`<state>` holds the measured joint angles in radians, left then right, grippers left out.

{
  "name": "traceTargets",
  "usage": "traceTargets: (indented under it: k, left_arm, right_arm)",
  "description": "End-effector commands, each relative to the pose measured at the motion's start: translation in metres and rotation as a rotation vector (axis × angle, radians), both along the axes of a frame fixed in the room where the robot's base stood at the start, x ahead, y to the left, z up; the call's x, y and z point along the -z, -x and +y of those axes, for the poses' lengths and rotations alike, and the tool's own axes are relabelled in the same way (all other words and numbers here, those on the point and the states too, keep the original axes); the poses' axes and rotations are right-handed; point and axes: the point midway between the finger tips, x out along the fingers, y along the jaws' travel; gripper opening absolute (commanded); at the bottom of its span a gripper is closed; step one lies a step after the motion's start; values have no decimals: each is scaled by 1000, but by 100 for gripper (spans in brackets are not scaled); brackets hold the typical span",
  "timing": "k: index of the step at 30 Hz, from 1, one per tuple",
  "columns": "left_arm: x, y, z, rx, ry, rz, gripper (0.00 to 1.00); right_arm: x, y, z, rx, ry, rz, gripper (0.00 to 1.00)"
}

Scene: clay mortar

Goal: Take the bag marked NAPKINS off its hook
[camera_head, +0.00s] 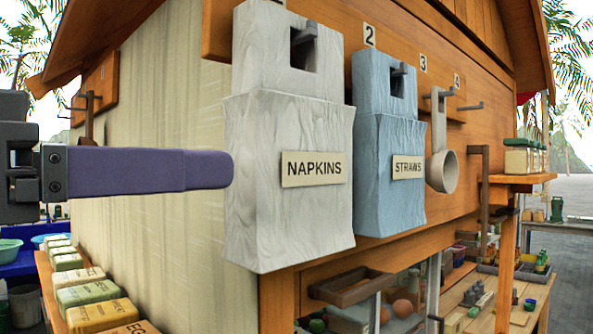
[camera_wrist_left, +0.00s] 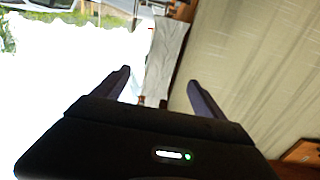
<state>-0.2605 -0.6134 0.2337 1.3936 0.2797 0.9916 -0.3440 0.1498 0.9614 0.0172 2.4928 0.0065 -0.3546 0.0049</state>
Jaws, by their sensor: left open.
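The white NAPKINS bag (camera_head: 285,200) hangs upright on a dark hook (camera_head: 304,36) that passes through the slot near its top. My left gripper (camera_head: 229,169) comes in level from the left; its purple finger overlaps the bag's left edge in the head view. I cannot tell whether it touches. In the left wrist view the two fingers (camera_wrist_left: 158,77) are wide apart and empty, with the pale bag (camera_wrist_left: 168,48) ahead between them. My right gripper is not in view.
The blue STRAWS bag (camera_head: 390,170) hangs close to the right on hook 2. A ladle-like cup (camera_head: 443,170) hangs on hook 3. A pale wall (camera_head: 165,150) lies behind my left gripper. Labelled packets (camera_head: 88,295) line a lower-left ledge; a wooden tray (camera_head: 350,288) sits below.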

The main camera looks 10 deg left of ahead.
Motion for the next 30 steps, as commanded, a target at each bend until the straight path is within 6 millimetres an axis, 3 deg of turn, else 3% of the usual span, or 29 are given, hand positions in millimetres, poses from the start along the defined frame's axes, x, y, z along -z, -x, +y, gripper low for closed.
traceTargets:
  k: [5,13,23,30]
  left_arm:
    - [0,-2,-1,0,-1,2,82]
    - [0,-21,-16,-1,0,4,82]
    - [0,-23,-18,-1,0,3,82]
    - [-6,-45,-36,0,0,5,82]
  right_arm:
    - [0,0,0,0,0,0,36]
    - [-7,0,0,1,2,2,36]
    - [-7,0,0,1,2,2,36]
    - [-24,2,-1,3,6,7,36]
